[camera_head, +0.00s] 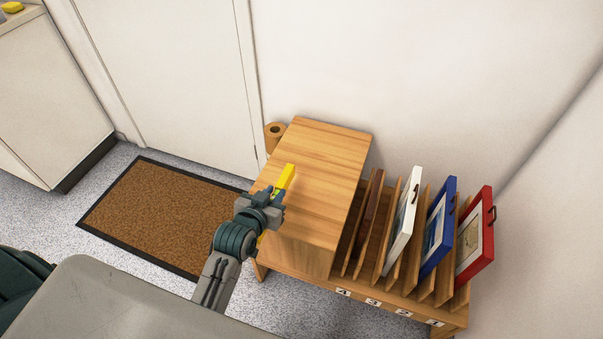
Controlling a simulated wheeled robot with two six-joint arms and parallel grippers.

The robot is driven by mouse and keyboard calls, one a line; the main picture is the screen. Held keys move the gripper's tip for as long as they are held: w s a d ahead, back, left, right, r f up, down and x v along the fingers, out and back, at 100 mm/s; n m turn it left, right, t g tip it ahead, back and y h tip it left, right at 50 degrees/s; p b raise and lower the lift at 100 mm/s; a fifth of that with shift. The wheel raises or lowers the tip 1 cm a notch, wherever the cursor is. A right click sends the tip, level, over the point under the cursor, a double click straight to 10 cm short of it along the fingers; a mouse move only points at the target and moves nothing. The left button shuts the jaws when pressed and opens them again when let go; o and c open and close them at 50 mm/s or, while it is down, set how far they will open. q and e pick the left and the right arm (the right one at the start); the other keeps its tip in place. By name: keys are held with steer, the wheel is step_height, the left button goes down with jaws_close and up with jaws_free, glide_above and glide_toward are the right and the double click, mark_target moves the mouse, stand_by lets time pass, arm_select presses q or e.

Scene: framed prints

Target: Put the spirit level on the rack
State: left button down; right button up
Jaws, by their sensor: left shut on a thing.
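A yellow spirit level (286,177) is in my left gripper (277,194), which is shut on it. The level sticks out beyond the fingers, tilted up and to the right in the picture. My left gripper is over the left part of the wooden rack's flat top (325,165); I cannot tell whether the level touches the wood. The rack's slotted part (395,285) is to the right and holds several framed prints. My right gripper is not in view.
Framed prints with white (403,215), blue (438,228) and red (475,235) frames lean in the slots. A brown roll (274,132) stands behind the rack's left side. A brown doormat (160,212) lies on the floor at left. Most of the flat top is clear.

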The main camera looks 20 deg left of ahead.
arm_select(q)
steer(key=w, duration=0.8)
steer(key=w+d+f, duration=0.1)
steer(key=w, duration=0.4)
steer(key=shift+f+b, duration=0.1)
steer(key=shift+b, duration=0.2)
steer(key=shift+w+f, duration=0.1)
steer(key=shift+f, duration=1.7)
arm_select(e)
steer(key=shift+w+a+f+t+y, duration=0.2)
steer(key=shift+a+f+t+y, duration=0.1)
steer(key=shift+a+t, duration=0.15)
arm_select(q)
steer(key=c, duration=1.3)
jaws_free()
steer(key=shift+f, duration=0.1)
steer(key=shift+o, duration=0.2)
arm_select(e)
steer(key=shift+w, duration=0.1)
